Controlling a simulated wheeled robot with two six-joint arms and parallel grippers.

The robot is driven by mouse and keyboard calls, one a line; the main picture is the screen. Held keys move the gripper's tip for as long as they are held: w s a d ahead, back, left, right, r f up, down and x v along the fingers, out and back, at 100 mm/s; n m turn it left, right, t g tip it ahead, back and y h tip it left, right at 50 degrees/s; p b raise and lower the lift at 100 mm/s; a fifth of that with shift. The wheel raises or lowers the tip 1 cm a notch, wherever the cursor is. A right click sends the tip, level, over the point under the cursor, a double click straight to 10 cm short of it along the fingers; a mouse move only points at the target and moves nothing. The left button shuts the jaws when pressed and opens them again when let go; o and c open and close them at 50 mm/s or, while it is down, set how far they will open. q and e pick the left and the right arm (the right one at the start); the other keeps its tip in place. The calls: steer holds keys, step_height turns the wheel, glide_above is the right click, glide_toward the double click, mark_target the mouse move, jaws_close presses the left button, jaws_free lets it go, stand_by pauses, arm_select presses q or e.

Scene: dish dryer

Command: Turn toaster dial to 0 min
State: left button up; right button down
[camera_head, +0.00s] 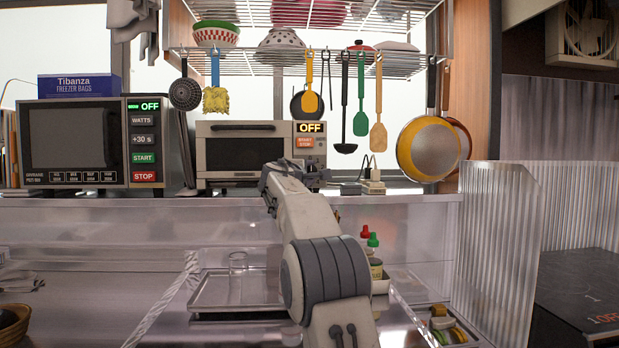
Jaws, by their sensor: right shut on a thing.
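The toaster oven (241,151) stands on the back ledge, a pale box with a dark glass door and a panel on its right side. Its display (311,127) reads OFF. My right arm reaches up from the front, and my right gripper (292,176) is at the lower right of the toaster's front. It is shut on the toaster dial, which the gripper and wrist hide, so the dial's pointer cannot be read.
A microwave (68,145) reading OFF stands left of the toaster, with a freezer bag box (78,85) on top. Utensils hang from a rack (310,62) above. Below are a metal tray (222,308) and sauce bottles (374,262). A ribbed panel (497,245) stands right.

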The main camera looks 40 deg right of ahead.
steer(key=shift+w+a, duration=0.1)
stand_by(0.3)
steer(key=shift+c, duration=1.6)
jaws_free()
steer(key=b+v, duration=0.3)
steer(key=v, duration=0.7)
steer(key=shift+a+b, duration=0.2)
steer(key=shift+b, duration=0.1)
